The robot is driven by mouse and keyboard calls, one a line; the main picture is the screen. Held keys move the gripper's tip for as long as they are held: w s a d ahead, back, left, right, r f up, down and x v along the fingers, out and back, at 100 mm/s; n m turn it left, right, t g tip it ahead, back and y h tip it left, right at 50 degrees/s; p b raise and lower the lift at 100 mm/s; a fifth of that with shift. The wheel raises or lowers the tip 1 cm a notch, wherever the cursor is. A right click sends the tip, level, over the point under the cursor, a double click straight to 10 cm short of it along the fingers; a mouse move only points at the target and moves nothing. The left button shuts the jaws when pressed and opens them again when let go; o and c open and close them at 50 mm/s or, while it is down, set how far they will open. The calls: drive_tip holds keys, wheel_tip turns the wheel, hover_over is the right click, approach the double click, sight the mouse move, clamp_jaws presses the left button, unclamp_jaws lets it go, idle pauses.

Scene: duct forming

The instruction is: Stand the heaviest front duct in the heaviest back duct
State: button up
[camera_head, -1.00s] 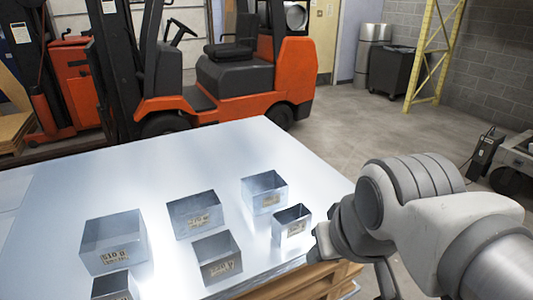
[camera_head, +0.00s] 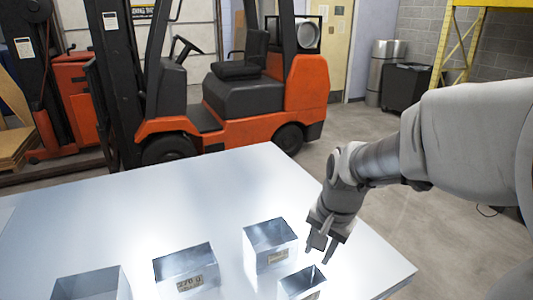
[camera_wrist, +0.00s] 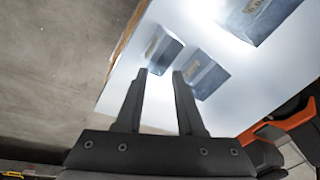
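Open metal ducts with paper labels stand on a shiny table. In the head view, the back row shows a left duct (camera_head: 92,284), cut off below, a middle duct (camera_head: 186,271) whose label seems to read 270 g, and a right duct (camera_head: 270,245). A smaller front right duct (camera_head: 301,284) is partly cut off. The other front ducts are out of that view. My gripper (camera_head: 323,243) is above the table by the two right ducts. In the wrist view my gripper (camera_wrist: 162,73) is open and empty, its fingers towards the small duct (camera_wrist: 163,50).
The table (camera_head: 350,250) has bare room behind and right of the ducts. An orange forklift (camera_head: 235,105) stands behind it. A dark bin (camera_head: 407,87) and a yellow rack (camera_head: 455,40) stand at the back right.

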drive_tip(key=w+f+m+b, duration=0.1)
drive_tip(key=w+f+b, duration=0.1)
drive_tip(key=f, duration=0.5)
drive_tip(key=w+d+f+m+g+b, duration=0.1)
drive_tip(key=w+f+m+b, duration=0.1)
drive_tip(key=f, duration=0.6)
drive_tip(key=w+f+m+g+b, duration=0.1)
drive_tip(key=w+f+m+b, duration=0.1)
drive_tip(key=f, duration=0.6)
drive_tip(key=shift+w+d+h+b, duration=0.25)
drive_tip(key=shift+w+h+b, duration=0.1)
drive_tip(key=shift+w+h, duration=0.05)
clamp_jaws()
drive_tip(key=shift+r, duration=0.1)
idle(0.4)
